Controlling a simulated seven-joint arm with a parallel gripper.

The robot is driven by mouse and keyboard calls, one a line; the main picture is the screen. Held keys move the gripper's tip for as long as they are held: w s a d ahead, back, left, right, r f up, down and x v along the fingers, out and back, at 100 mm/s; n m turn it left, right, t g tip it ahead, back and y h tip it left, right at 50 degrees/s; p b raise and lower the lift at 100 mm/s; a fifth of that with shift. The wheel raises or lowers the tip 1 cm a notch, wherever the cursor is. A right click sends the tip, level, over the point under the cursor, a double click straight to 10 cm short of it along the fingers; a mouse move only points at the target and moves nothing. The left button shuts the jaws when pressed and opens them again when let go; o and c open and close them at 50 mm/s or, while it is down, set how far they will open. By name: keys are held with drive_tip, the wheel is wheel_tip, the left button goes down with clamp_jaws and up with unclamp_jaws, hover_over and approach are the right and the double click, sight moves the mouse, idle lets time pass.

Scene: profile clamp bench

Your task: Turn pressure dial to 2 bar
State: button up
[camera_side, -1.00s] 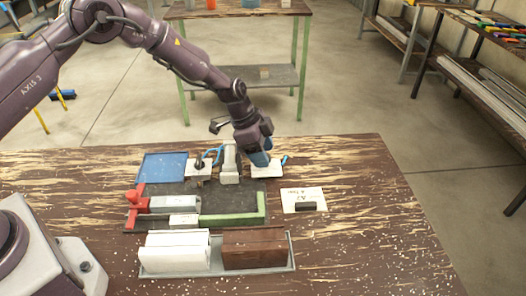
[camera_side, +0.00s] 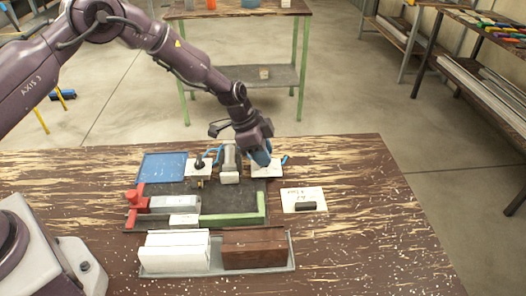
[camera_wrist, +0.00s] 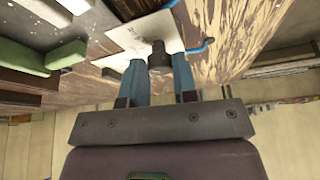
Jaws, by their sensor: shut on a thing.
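The pressure dial is a dark round knob (camera_wrist: 160,57) between my blue fingertips in the wrist view. It stands in front of a white plate (camera_wrist: 130,38), which also shows at the back right of the fixture in the side view (camera_side: 273,174). My gripper (camera_wrist: 160,65) is shut on the knob; in the side view, my gripper (camera_side: 261,158) reaches down over the plate and hides the knob. A blue hose (camera_wrist: 201,47) runs beside the plate. I cannot read any scale or pointer.
A second white plate with a black knob (camera_side: 199,162) and a grey upright block (camera_side: 229,165) stand left of my gripper. The clamp with a red handle (camera_side: 136,199) and a tray (camera_side: 287,266) of white and brown blocks lie nearer.

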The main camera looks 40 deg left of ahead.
drive_tip(key=n+y, duration=0.1)
drive_tip(key=n, duration=0.2)
drive_tip(key=n+t, duration=0.1)
drive_tip(key=n, duration=0.1)
drive_tip(key=shift+s+d+n+y, duration=0.15)
drive_tip(key=shift+d+n+y, duration=0.05)
drive_tip(key=shift+n+y, duration=0.2)
drive_tip(key=n+y, duration=0.1)
drive_tip(key=n, duration=0.2)
drive_tip(key=n+t+y, duration=0.1)
drive_tip(key=n, duration=0.2)
drive_tip(key=shift+d, duration=0.2)
drive_tip(key=n+y, duration=0.1)
drive_tip(key=n, duration=0.1)
drive_tip(key=n+y, duration=0.1)
drive_tip(key=n, duration=0.2)
drive_tip(key=shift+d+n+g+y, duration=0.15)
drive_tip(key=shift+n+g+y, duration=0.15)
drive_tip(key=shift+g, duration=0.1)
drive_tip(key=n, duration=0.2)
drive_tip(key=n+g+y, duration=0.1)
drive_tip(key=n, duration=0.2)
drive_tip(key=shift+d+g, duration=0.1)
drive_tip(key=shift+g, duration=0.2)
drive_tip(key=shift+n, duration=0.4)
drive_tip(key=o, duration=0.9)
drive_tip(key=shift+r, duration=0.1)
